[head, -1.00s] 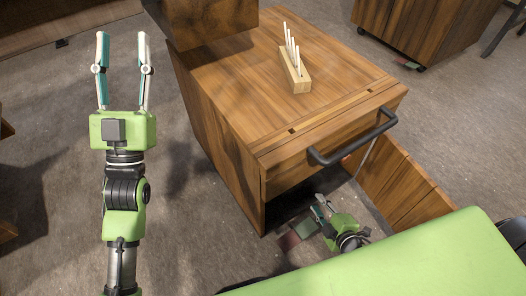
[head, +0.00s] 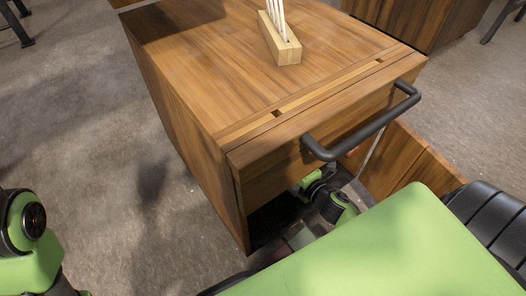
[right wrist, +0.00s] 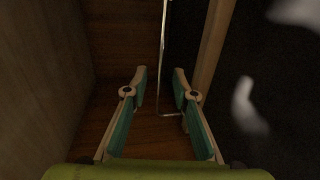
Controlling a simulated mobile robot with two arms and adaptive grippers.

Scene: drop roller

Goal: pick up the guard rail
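A thin, bent metal rail (right wrist: 162,60), likely the guard rail, shows in the right wrist view. It runs down the middle and turns right at its lower end. In the head view a thin pale rod (head: 371,152) by the open door may be the same thing. My right gripper (right wrist: 160,75) is open, with the rail in line between its two fingers. I cannot tell how far beyond the tips it lies. In the head view the right gripper is hidden inside the cabinet; only its arm shows below the drawer. My left gripper is out of view.
The wooden cabinet (head: 190,115) has a black drawer handle (head: 365,125) and an open door (head: 395,160) at right. A block with white sticks (head: 280,45) stands on top. Cabinet walls are close around the right gripper. Floor at left is clear.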

